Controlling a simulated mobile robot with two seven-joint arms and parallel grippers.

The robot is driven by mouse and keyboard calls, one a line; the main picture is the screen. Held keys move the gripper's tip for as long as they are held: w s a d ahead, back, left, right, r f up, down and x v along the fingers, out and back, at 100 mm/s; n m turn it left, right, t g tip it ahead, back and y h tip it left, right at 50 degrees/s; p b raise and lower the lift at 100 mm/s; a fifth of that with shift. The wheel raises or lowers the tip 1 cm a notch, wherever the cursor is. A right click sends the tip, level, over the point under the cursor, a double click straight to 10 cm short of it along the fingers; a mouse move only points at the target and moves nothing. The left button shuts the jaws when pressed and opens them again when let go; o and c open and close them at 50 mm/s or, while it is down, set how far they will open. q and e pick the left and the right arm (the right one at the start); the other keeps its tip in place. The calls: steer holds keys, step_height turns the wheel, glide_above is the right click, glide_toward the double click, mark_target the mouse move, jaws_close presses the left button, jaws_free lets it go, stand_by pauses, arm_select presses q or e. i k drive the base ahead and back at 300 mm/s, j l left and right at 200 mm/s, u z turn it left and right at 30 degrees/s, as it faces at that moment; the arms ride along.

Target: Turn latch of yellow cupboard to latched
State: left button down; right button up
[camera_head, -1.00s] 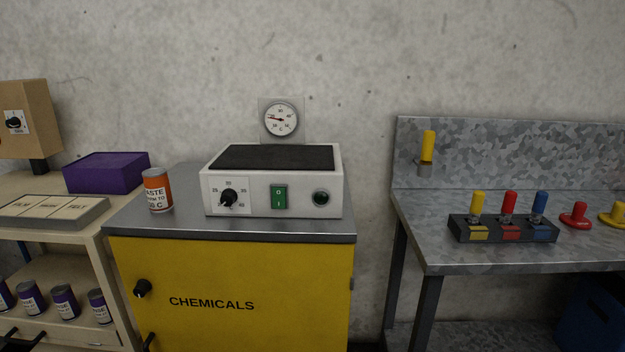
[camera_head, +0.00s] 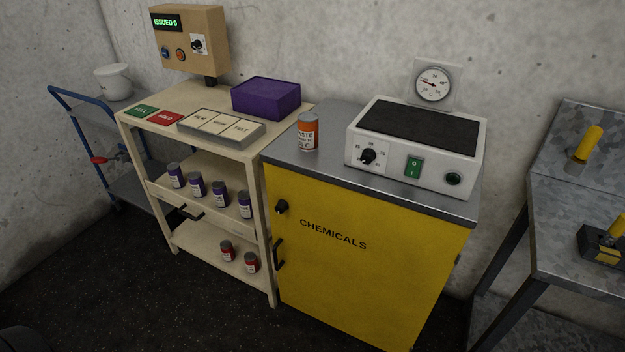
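The yellow cupboard (camera_head: 360,275) marked CHEMICALS stands in the middle of the head view, its door flush with the front. Its black latch knob (camera_head: 282,207) sits at the upper left of the door. I cannot tell from its small shape whether it is latched. A black handle (camera_head: 278,254) is below the knob. Neither of my grippers is in view.
A beige shelf unit (camera_head: 268,228) with several cans adjoins on the left. A metal bench (camera_head: 580,225) stands right. The dark floor (camera_head: 190,310) in front is clear.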

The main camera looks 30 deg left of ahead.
mark_target(283, 205)
steer(key=i+j+u, duration=0.3)
steer(key=i+u, duration=0.3)
steer(key=i, duration=0.2)
